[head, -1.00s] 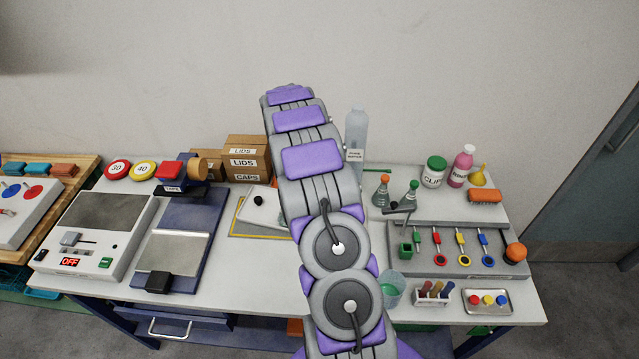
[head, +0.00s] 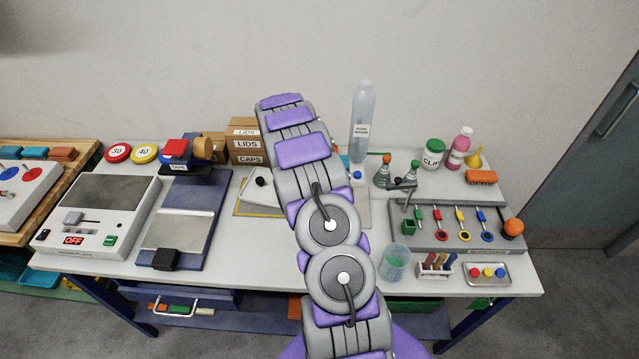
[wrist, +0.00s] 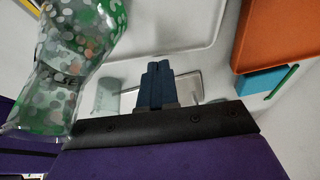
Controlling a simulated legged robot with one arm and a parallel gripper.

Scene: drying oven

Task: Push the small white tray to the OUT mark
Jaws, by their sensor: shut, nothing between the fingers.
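In the wrist view, a pale white tray (wrist: 182,48) with a raised rounded rim lies at the top middle. It looks like the small white tray, but I cannot tell for sure. My gripper (wrist: 158,66) is shut and empty, its dark blue fingers just below the rim; contact cannot be told. In the head view my arm hides the gripper and probably most of this tray. A flat white piece with a black knob (head: 250,187) shows left of my arm, over a yellow-edged area. I cannot read an OUT mark in either view.
In the wrist view, a clear bag with green dots (wrist: 75,60) is close on the left; an orange block (wrist: 282,35) and blue piece (wrist: 262,82) are right. In the head view, a beaker (head: 396,264) and tool rack (head: 450,240) stand right of my arm; a blue-framed press (head: 182,230) stands left.

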